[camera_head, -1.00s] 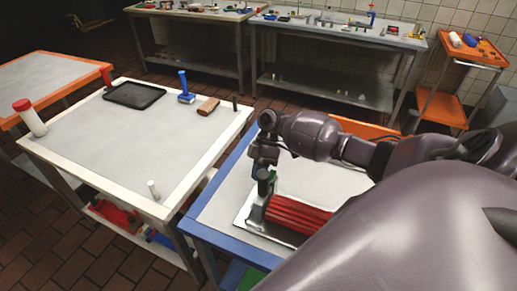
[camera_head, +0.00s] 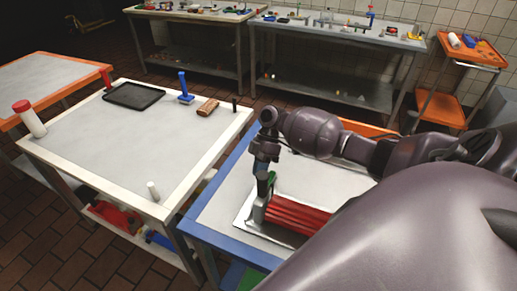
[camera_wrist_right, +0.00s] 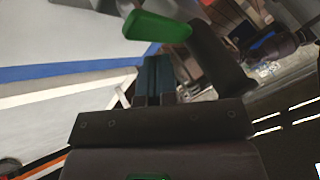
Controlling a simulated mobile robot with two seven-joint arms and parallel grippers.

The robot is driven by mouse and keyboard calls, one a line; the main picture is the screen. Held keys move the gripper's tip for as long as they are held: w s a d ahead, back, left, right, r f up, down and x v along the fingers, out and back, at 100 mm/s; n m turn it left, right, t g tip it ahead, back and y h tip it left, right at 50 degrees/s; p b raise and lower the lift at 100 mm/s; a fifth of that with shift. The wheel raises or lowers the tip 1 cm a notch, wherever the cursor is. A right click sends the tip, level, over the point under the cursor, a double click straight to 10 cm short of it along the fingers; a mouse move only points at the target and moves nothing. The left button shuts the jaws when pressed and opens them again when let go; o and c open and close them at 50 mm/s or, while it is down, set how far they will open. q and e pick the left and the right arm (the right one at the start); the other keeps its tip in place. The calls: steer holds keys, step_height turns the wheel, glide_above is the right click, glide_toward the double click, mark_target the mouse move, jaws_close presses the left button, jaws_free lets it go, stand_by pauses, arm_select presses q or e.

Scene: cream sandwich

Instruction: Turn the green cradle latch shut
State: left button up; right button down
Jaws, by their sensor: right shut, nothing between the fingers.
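The green cradle latch (camera_wrist_right: 157,27) shows large at the top of the right wrist view, as a rounded green lever. In the head view only a small green part of it (camera_head: 271,177) shows, beside the cradle's dark upright end. The cradle (camera_head: 257,212) has a grey end piece and holds red ribbed bars (camera_head: 295,214) on a metal tray. My right gripper (camera_wrist_right: 158,62) is shut and empty, its fingertips close to the latch lever; I cannot tell whether they touch it. It also shows in the head view (camera_head: 261,168), just above the cradle end. My left gripper is out of view.
The blue-edged table (camera_head: 212,212) carries the cradle. My right arm hides much of the blue-edged table.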

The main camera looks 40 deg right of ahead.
steer(key=v, duration=0.9)
steer(key=shift+b, duration=0.45)
steer(key=shift+r, duration=0.1)
